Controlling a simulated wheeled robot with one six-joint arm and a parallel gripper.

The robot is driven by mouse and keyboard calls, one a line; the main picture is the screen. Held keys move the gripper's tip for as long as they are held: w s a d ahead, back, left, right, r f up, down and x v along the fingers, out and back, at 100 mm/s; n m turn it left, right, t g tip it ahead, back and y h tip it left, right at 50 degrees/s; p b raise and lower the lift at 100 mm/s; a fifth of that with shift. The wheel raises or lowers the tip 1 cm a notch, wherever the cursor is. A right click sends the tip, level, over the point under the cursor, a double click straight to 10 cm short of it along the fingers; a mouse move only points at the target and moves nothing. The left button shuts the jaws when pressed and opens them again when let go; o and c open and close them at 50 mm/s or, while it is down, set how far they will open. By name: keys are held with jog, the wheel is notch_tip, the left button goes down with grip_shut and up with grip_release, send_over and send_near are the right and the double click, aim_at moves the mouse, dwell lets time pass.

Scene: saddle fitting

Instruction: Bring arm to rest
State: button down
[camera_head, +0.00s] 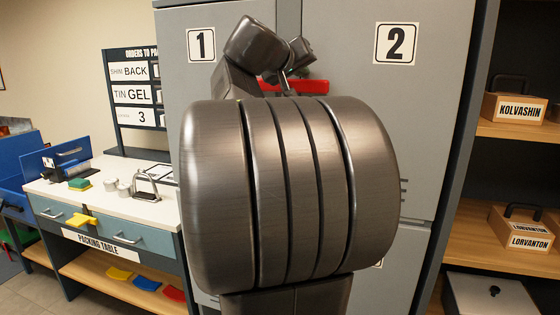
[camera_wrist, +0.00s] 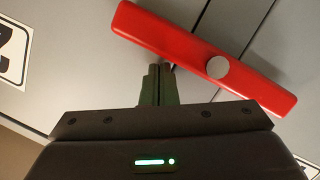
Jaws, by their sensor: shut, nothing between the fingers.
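My gripper (camera_wrist: 158,72) shows in the wrist view with its two dark green fingers together and nothing between them. Its fingertips are close to a red bar handle (camera_wrist: 175,48) with a round grey cap, on the grey locker front. I cannot tell whether they touch it. In the head view my dark metal arm is raised and fills the middle, and the red handle (camera_head: 300,86) shows partly behind it. My gripper itself is hidden or too unclear there.
Grey locker doors marked 1 (camera_head: 201,45) and 2 (camera_head: 396,44) stand close behind my arm. A packing table (camera_head: 110,190) is at left. Shelves with boxes labelled Kolvashin (camera_head: 516,108) and Lorvanton (camera_head: 524,238) are at right.

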jog(key=w+a+r+n+t+h+p, duration=0.1)
jog(key=a+r+n+h+p, duration=0.1)
jog(key=a+n+p, duration=0.5)
jog(key=shift+w+a+n+t, duration=0.25)
jog(key=shift+a+n+t, duration=0.2)
jog(key=shift+n, duration=1.35)
